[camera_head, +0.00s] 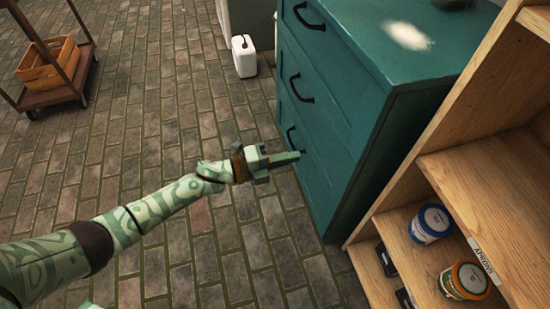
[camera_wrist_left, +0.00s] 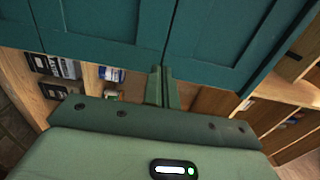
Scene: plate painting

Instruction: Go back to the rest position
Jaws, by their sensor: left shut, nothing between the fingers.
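My left arm comes in from the left in the head view, stretched out over the brick floor. Its gripper (camera_head: 290,157) is shut and empty, pointing right at the lower front of the teal drawer cabinet (camera_head: 335,125). In the left wrist view the two fingers (camera_wrist_left: 162,88) are together in front of the teal cabinet panels (camera_wrist_left: 110,25). I cannot tell whether the fingertips touch the cabinet. My right gripper is not in view.
A wooden shelf (camera_head: 475,185) with a blue-lidded tub (camera_head: 430,223) and an orange-rimmed tub (camera_head: 465,280) stands at right. A white canister (camera_head: 244,57) is at the back. A cart (camera_head: 65,88) with a wooden crate (camera_head: 48,66) is at far left.

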